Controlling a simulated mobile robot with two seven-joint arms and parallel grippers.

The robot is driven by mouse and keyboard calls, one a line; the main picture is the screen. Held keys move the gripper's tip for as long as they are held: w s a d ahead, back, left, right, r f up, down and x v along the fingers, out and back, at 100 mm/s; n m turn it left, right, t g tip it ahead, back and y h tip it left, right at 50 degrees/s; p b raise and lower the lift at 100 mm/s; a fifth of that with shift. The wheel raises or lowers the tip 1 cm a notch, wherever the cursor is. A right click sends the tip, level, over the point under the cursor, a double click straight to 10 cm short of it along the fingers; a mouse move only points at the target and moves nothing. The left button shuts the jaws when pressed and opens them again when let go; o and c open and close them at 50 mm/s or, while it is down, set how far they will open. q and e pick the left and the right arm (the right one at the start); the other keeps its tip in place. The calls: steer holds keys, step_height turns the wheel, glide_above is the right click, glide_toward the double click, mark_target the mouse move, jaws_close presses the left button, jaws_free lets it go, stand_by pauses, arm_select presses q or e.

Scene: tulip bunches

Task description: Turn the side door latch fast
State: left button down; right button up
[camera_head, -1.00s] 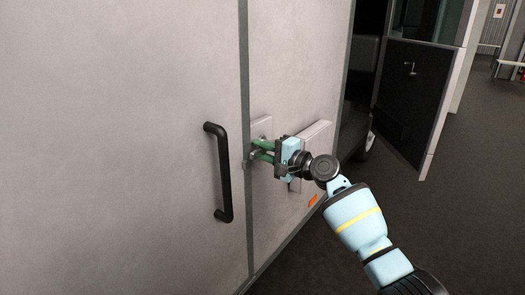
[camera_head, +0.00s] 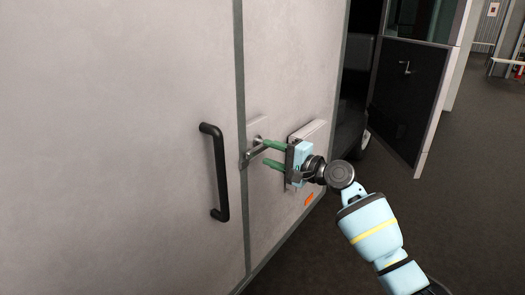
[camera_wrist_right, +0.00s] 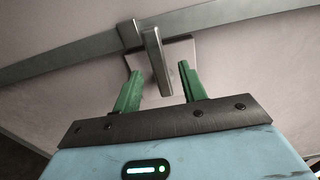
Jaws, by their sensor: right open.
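The side door latch (camera_head: 252,156) is a grey metal lever on a pale square plate (camera_head: 257,127), just right of the dark seam strip. In the head view its lever slants down and left, and its end reaches the strip. My right gripper (camera_head: 265,153) is open, its green fingers pointing at the latch from the right. In the right wrist view the lever (camera_wrist_right: 157,62) shows between the two finger tips, and nothing is gripped. Whether a finger touches the lever I cannot tell. My left gripper is not in view.
A black door handle (camera_head: 218,172) stands out left of the seam. A pale raised box (camera_head: 315,130) is on the wall behind my right gripper. An orange marker (camera_head: 309,199) sits low on the wall. Dark open floor (camera_head: 465,220) lies to the right.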

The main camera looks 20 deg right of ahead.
steer(key=shift+v, duration=1.5)
steer(key=s+a+f+n+g+h, duration=0.1)
steer(key=s+f+n+h, duration=0.1)
steer(key=s+f, duration=0.6)
steer(key=s+f+n+g+h+p, duration=0.15)
steer(key=s+f, duration=0.25)
steer(key=f, duration=0.8)
steer(key=s+a+f+n+h+b, duration=0.1)
steer(key=s+f+h, duration=0.1)
steer(key=s+f, duration=0.6)
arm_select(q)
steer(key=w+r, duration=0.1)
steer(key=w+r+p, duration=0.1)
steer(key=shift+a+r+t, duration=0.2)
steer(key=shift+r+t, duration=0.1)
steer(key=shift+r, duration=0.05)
arm_select(e)
steer(key=s+f+n+g+h, duration=0.1)
steer(key=s+f+n, duration=0.3)
steer(key=s, duration=1)
steer(key=s+f+n+g+h, duration=0.2)
steer(key=s+f+n, duration=0.2)
steer(key=s, duration=1.1)
step_height(320, 180, down, 4)
steer(key=shift+s+a+r, duration=0.15)
steer(key=shift+h, duration=0.25)
